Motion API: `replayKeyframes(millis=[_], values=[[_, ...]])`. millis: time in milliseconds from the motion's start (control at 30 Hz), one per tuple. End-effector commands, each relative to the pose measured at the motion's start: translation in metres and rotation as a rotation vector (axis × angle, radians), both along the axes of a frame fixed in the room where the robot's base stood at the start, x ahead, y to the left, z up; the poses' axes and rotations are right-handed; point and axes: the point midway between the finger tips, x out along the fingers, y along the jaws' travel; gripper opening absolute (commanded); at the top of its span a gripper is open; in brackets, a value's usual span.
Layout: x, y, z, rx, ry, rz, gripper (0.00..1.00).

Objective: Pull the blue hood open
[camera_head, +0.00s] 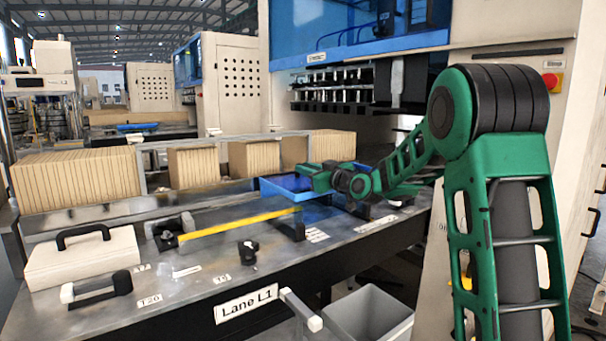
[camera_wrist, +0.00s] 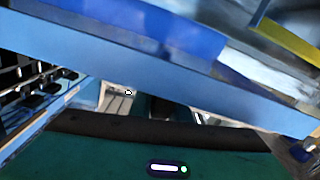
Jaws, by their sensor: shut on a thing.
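In the wrist view the hood (camera_wrist: 120,60) crosses the picture as a long slanted blue edge, close to the camera. My fingertips and the exact grip point are hidden there; only the green gripper body shows along the bottom.
A yellow bar (camera_head: 240,224) runs along the bench just in front of the hood. A white case with a black handle (camera_head: 84,255) stands at the left. Cardboard stacks (camera_head: 75,180) line the back. A grey bin (camera_head: 370,318) stands below the bench front.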

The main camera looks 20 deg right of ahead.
Motion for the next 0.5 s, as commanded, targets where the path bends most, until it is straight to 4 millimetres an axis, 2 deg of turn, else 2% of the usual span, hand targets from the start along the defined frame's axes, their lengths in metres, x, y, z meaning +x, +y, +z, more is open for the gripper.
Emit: replayKeyframes(millis=[233, 267, 300, 500], values=[[-0.0017, -0.0021, -0.0019, -0.001, 0.006, -0.002, 0.00], [-0.0018, -0.0021, -0.0020, -0.001, 0.006, -0.003, 0.23], [-0.0017, -0.0020, -0.0020, -0.001, 0.006, -0.003, 0.33], [-0.0007, 0.0017, -0.0018, -0.001, 0.004, 0.001, 0.33]])
